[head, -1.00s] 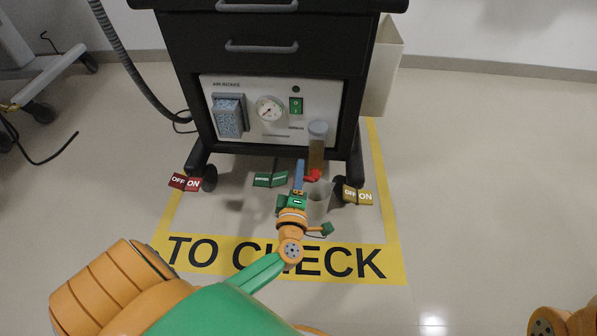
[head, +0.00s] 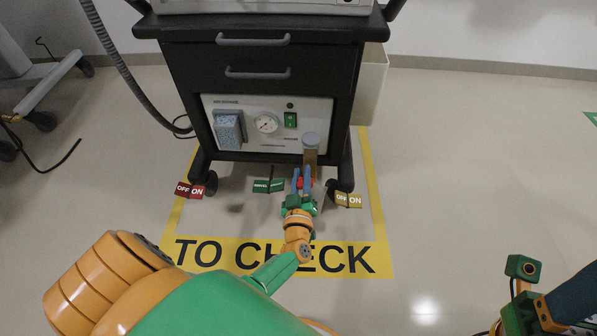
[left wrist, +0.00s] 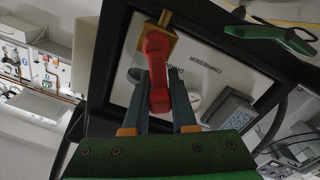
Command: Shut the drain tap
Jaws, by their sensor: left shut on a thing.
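The drain tap has a red handle (left wrist: 157,72) on a brass body (left wrist: 160,42), seen close in the left wrist view. In the head view the red handle (head: 304,183) is a small patch below the clear bowl (head: 310,150) on the compressor panel. My left gripper (head: 302,180) reaches to it from below. Its two blue fingers, also in the left wrist view (left wrist: 158,92), stand on either side of the handle and are shut on it. Part of my right gripper (head: 560,305) shows at the lower right corner, cut by the frame edge, away from the tap.
The black cart (head: 262,60) carries the panel with a gauge (head: 267,124) and green switch (head: 291,119). Red (head: 189,190), green (head: 268,186) and yellow (head: 348,200) tags sit low around it. Yellow floor tape (head: 377,215) frames the cart. Floor at right is clear.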

